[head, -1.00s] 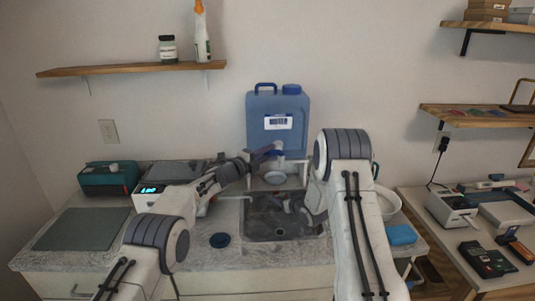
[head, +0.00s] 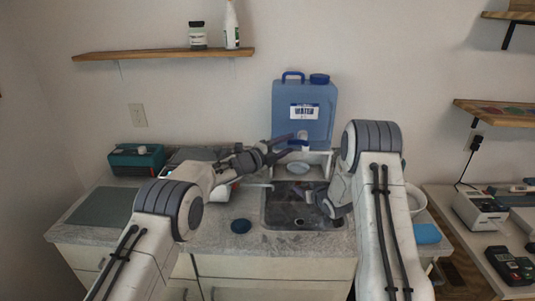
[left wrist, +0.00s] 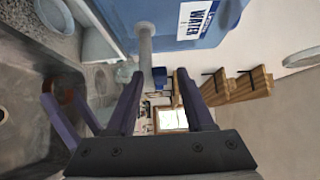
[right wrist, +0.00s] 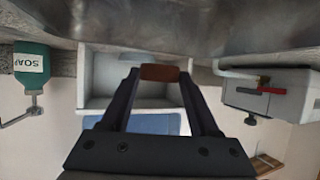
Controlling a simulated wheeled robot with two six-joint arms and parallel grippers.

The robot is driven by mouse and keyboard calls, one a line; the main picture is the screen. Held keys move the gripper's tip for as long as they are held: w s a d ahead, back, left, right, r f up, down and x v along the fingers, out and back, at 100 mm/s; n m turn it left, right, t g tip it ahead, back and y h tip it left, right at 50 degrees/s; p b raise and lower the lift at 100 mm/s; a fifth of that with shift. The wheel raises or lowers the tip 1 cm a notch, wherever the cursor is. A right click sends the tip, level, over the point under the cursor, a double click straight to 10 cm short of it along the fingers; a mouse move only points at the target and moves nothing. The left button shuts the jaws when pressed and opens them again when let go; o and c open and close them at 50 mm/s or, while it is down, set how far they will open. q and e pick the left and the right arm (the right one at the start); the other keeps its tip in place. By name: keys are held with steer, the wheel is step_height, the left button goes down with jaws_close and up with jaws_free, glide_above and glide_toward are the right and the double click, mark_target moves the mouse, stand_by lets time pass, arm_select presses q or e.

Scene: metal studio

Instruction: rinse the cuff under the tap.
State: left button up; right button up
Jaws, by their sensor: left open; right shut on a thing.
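The blue water container (head: 303,112) stands on a white stand behind the sink (head: 285,217), with its tap (head: 302,145) facing the front. My left gripper (head: 289,147) is open at the tap. In the left wrist view a grey cylindrical part (left wrist: 145,45), apparently of the tap, reaches toward the open fingers (left wrist: 161,80); contact cannot be told. My right gripper (head: 312,196) is low over the sink. In the right wrist view it is shut on a small reddish-brown piece (right wrist: 159,73), apparently the cuff. In the head view the cuff cannot be made out.
A pale basin (head: 297,168) sits under the tap on the stand. A soap bottle (right wrist: 31,65) and a white box with a red lever (right wrist: 268,93) show in the right wrist view. The front counter is mostly clear.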

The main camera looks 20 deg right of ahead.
arm_select(q)
steer(key=v, duration=0.9)
steer(key=shift+s, duration=0.1)
